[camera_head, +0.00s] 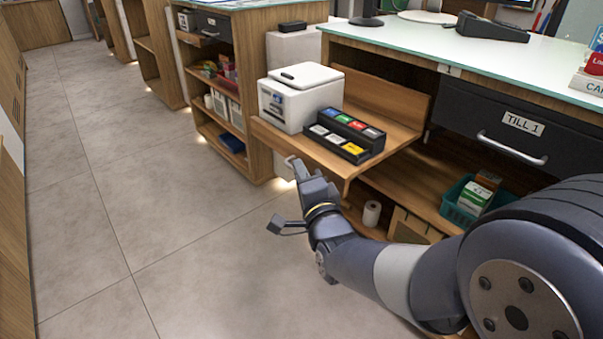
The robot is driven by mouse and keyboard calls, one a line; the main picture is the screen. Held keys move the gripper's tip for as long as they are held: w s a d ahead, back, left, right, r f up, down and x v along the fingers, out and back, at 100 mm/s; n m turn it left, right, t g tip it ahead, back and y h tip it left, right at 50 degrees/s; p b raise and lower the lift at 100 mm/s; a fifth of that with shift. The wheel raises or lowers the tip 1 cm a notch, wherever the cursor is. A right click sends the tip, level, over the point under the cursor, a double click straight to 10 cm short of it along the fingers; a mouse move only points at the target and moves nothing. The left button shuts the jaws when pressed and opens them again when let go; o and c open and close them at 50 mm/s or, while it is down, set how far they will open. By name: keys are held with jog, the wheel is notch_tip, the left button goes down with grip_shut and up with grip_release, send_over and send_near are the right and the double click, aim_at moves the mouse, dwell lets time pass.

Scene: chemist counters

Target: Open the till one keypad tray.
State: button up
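The till one keypad tray (377,162) is a wooden shelf standing out from under the counter, left of the black drawer labelled TILL 1 (522,123). It carries a black keypad (330,147) with coloured keys and a white box-shaped device (280,117). My gripper (298,174) is just below the tray's front edge, close to a small pale handle-like part. Whether it touches this part is unclear. The fingers are small and partly overlap in this view, so I cannot tell whether they are open or shut.
The glass-topped counter (450,60) runs above and behind the tray. A teal basket (464,202) and a white roll (372,213) sit on lower shelves. Another shelved counter (252,95) stands farther back. The tiled floor (150,220) at left is clear.

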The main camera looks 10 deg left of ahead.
jog(key=o, duration=0.4)
jog(key=shift+c, duration=0.2)
jog(key=p+v, duration=0.1)
jog(key=v, duration=0.9)
jog(key=shift+s+d, duration=0.2)
jog(key=shift+s, duration=0.2)
jog(key=shift+w, duration=0.1)
jog(key=b+x, duration=0.1)
jog(key=x, duration=0.9)
jog(key=shift+w+a, duration=0.2)
jog(key=shift+w, duration=0.1)
jog(key=shift+w+d, duration=0.15)
jog(key=shift+w, duration=0.05)
jog(key=shift+r, duration=0.1)
